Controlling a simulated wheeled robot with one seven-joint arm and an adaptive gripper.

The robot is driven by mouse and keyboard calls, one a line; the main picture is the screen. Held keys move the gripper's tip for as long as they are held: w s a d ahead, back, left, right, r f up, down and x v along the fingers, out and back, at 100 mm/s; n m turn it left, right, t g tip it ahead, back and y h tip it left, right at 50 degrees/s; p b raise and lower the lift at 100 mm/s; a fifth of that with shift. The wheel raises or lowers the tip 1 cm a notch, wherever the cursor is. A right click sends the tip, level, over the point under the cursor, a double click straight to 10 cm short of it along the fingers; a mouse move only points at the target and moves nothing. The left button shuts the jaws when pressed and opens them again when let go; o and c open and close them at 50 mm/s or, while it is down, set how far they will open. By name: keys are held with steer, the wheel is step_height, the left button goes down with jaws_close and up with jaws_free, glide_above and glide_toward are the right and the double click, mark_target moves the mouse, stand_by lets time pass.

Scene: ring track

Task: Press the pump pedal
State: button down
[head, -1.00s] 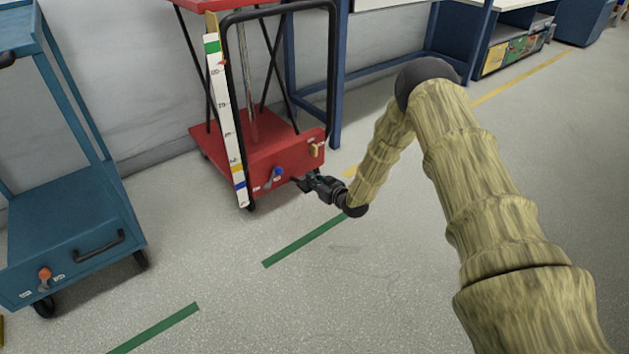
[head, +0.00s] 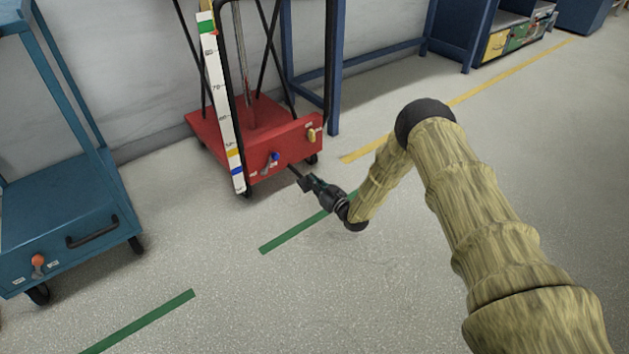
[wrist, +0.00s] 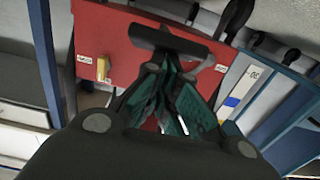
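A red lift cart (head: 253,163) stands by the wall, its front panel facing me. A dark pedal (head: 304,184) sticks out low from its front on a thin rod. In the wrist view the pedal shows as a black crossbar (wrist: 168,39) in front of the red panel. My gripper (head: 315,190) is low, right at the pedal's outer end. In the wrist view its dark and green fingers (wrist: 175,85) overlap the crossbar, and their tips are not clear. I cannot tell whether they touch the pedal or how far they are closed.
A blue lever (head: 274,157) and a yellow lever (head: 311,134) sit on the cart's panel. A striped scale (head: 228,110) stands at its left. A blue trolley (head: 70,225) is at the left. The floor in front is clear, with green tape (head: 290,237).

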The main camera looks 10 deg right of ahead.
steer(key=shift+s+d+f, duration=0.2)
steer(key=shift+s+f, duration=0.1)
steer(key=shift+f, duration=0.25)
step_height(320, 180, up, 5)
steer(key=p, duration=0.4)
steer(key=f+p+v, duration=0.2)
steer(key=p+v, duration=0.1)
steer(key=v, duration=0.7)
steer(key=shift+s+d+p, duration=0.2)
steer(key=shift+s+p, duration=0.1)
steer(key=shift+p, duration=0.1)
